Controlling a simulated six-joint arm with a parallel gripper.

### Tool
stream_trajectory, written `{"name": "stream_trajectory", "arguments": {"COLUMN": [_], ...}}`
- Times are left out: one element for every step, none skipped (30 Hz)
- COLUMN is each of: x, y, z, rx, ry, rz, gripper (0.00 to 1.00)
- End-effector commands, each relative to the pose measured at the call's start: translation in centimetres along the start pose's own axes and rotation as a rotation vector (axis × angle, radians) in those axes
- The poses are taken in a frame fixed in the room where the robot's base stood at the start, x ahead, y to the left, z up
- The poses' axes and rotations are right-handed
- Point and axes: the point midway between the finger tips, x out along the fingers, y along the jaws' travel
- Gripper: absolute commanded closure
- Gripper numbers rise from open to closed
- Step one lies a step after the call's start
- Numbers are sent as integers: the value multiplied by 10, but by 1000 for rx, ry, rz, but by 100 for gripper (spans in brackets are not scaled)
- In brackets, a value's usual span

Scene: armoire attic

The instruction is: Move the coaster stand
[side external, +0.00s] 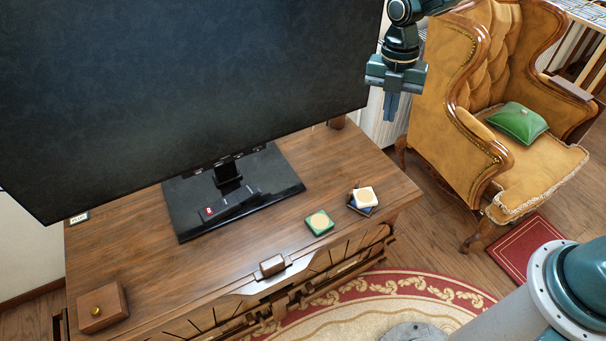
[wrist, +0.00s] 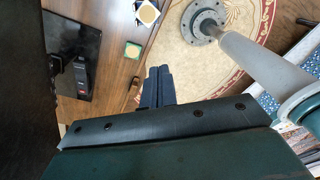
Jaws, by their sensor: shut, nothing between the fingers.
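A green coaster with a tan round centre (side external: 320,222) lies flat on the wooden cabinet top. Beside it, a white coaster (side external: 365,196) lies on a dark blue one (side external: 357,208), turned askew. The green coaster (wrist: 132,49) and the white coaster (wrist: 148,12) also show in the wrist view. My gripper (side external: 391,108) is shut and empty, pointing down, high up near the right edge of the screen. Its fingers also show in the wrist view (wrist: 158,72).
A large monitor (side external: 190,80) on a black base (side external: 272,172) fills the back of the cabinet top (side external: 150,245). A wooden box with a gold knob (side external: 102,308) is at front left. An armchair (side external: 470,90) with a green cushion (side external: 517,121) stands right.

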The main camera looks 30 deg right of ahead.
Motion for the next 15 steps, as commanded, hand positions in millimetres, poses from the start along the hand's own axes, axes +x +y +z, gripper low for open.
{"name": "stream_trajectory", "arguments": {"x": [14,21,31,38,46,56,64,72,83,91,99,110,118,127,137], "y": [6,9,13,16,19,23,25,28,30,33,35,37,39,40,42], "z": [2,3,4,6,6,8,8,9,9,10,10,10,10,10,10], "rx": [-59,-98,-149,-187,-226,-278,-316,-354,-406,-444,-482,-534,-572,-609,-657], "ry": [12,19,28,35,43,52,61,69,81,89,98,110,121,130,143], "rz": [-17,-25,-36,-43,-50,-59,-66,-72,-80,-86,-91,-98,-103,-108,-113], "gripper": [100,100,100,100,100,100,100,100,100,100,100,100,100,100,100]}}
